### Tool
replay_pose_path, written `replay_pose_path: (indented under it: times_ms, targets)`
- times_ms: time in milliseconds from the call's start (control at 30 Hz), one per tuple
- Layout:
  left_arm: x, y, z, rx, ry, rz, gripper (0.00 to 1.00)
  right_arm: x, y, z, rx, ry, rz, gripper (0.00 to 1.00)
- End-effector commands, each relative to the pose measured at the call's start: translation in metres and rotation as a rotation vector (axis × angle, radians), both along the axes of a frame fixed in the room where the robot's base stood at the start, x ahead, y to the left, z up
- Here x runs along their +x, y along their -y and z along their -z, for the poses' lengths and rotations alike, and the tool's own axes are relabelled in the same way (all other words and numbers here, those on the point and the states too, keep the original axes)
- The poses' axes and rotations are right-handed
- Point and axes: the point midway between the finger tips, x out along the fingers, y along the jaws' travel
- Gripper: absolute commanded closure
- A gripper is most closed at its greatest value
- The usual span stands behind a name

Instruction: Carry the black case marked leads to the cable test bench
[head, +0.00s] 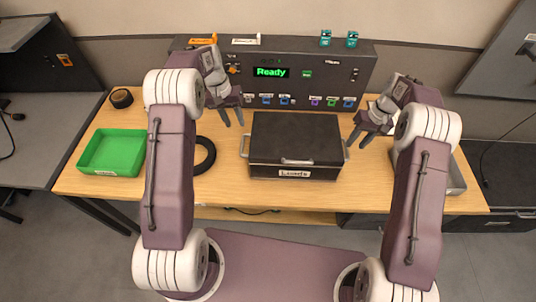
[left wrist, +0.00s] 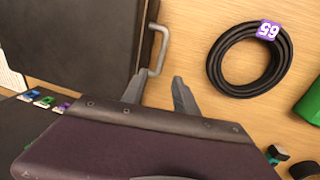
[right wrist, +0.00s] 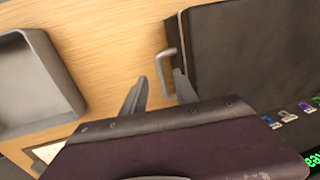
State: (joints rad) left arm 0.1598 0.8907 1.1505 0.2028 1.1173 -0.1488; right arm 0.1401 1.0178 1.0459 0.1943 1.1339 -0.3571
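The black case (head: 296,136) stands closed on the wooden table, its label reading "Leads" on the front. It has a grey handle on each side. My left gripper (head: 233,117) is open near the left handle. In the left wrist view the fingers (left wrist: 158,90) are apart, with the handle (left wrist: 158,50) just beyond their tips and nothing gripped. My right gripper (head: 357,134) is open by the right handle. In the right wrist view the fingers (right wrist: 159,88) are apart, with the handle (right wrist: 168,68) close to one fingertip. I cannot make out which surface is the cable test bench.
A panel with a green "Ready" display (head: 271,72) stands behind the case. A black cable coil (head: 211,157) and a green tray (head: 113,152) lie left. A grey tray (head: 456,180) is at right, partly behind my arm. Dark desks (head: 35,150) flank the table.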

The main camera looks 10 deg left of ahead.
Motion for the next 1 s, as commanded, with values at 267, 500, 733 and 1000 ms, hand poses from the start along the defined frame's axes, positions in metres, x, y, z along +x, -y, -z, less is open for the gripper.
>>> replay_pose_path:
  times_ms: [267,500,733,1000]
  targets:
    - [0.0,0.0,0.0,0.0,0.0,0.0,0.65,0.001,0.007,-0.037,0.0,-0.001,0.001,0.65]
    - [0.0,0.0,0.0,0.0,0.0,0.0,0.65,0.001,0.007,-0.038,0.0,-0.001,0.001,0.65]
    - [0.0,0.0,0.0,0.0,0.0,0.0,0.65,0.001,0.007,-0.038,0.0,-0.001,0.001,0.65]
    - [0.006,0.022,-0.057,0.014,0.092,0.047,0.65,0.007,-0.014,-0.101,-0.013,0.098,-0.044,0.65]
